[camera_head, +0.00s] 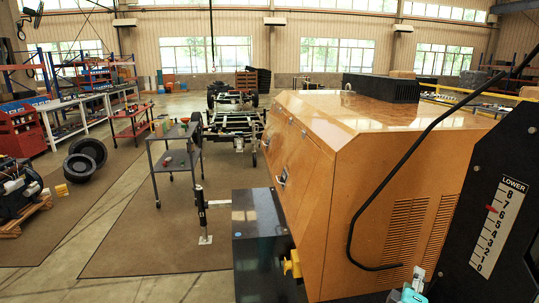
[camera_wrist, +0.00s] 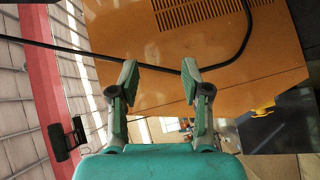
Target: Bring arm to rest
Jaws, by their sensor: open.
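My gripper (camera_wrist: 159,78) is open, with its two teal and grey fingers spread apart in the wrist view. Nothing is held between them. A teal part of my arm shows at the bottom edge of the head view. The orange-brown light tower cabinet (camera_head: 385,140) fills the right of the head view and lies beyond the fingers in the wrist view (camera_wrist: 215,60). A bent black bar (camera_head: 352,220) runs along its vented end. In the wrist view the bar (camera_wrist: 60,47) crosses behind the fingertips; I cannot tell whether they touch it.
A black panel (camera_head: 500,160) with a numbered scale marked LOWER stands at the right. A yellow fitting (camera_head: 291,264) sits by a dark box (camera_head: 262,245) at the cabinet's lower corner. A grey cart (camera_head: 175,160) stands left; the mat (camera_head: 140,235) before it is mostly clear.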

